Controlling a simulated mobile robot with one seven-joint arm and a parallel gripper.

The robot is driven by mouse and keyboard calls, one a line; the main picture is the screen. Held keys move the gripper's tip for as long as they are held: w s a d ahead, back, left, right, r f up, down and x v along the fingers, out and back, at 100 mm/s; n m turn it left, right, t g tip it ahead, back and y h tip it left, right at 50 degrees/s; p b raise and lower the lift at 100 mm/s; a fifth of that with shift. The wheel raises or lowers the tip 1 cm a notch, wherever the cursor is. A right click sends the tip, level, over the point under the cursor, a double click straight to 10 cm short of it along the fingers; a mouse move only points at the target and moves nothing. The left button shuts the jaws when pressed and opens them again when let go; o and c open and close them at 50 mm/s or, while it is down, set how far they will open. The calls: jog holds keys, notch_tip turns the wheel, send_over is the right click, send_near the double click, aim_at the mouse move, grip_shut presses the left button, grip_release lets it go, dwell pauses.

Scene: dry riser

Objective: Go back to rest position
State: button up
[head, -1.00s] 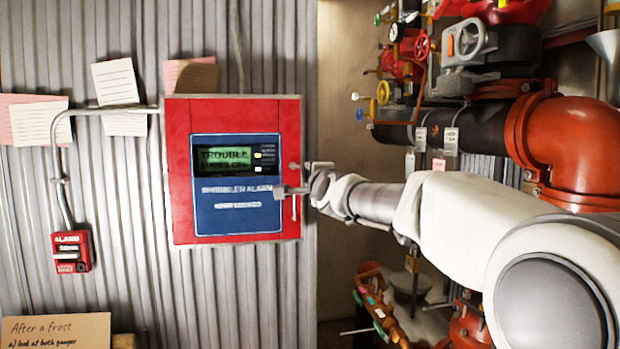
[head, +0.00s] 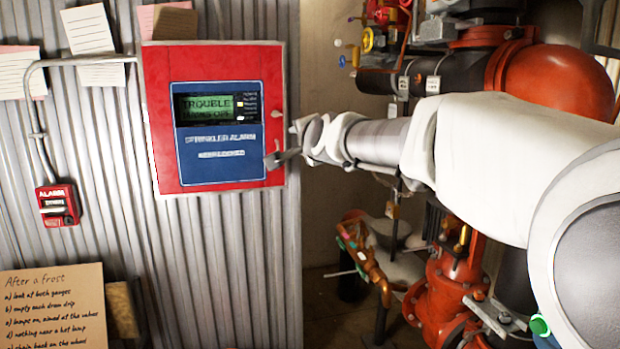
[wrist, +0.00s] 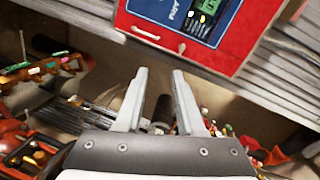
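I cannot tell from the head view how far the fingers are from the panel.
A red alarm box (head: 58,206) and paper notes (head: 88,30) are on the corrugated wall. A cardboard sign (head: 52,305) stands at lower left. Large orange and black pipes (head: 560,80) with valves crowd the right. A floor area (head: 325,310) between wall and pipes looks clear.

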jog(key=s+d+f+n+g+h, duration=0.3)
jog(key=s+d+f, duration=0.4)
jog(key=s, duration=0.6)
jog(key=s+d+f+n+g, duration=0.3)
jog(key=s+d+f+n, duration=0.15)
jog(key=s+f, duration=0.6)
jog(key=s+d+f+n+g+h, duration=0.2)
jog(key=s+d+f+n+g, duration=0.3)
jog(key=s, duration=0.9)
notch_tip(320, 180, up, 22)
jog(key=d+m+t+p, duration=0.1)
jog(key=p, duration=2.2)
jog(key=shift+s+r, duration=0.15)
jog(key=shift+s, duration=0.1)
jog(key=shift+o, duration=0.3)
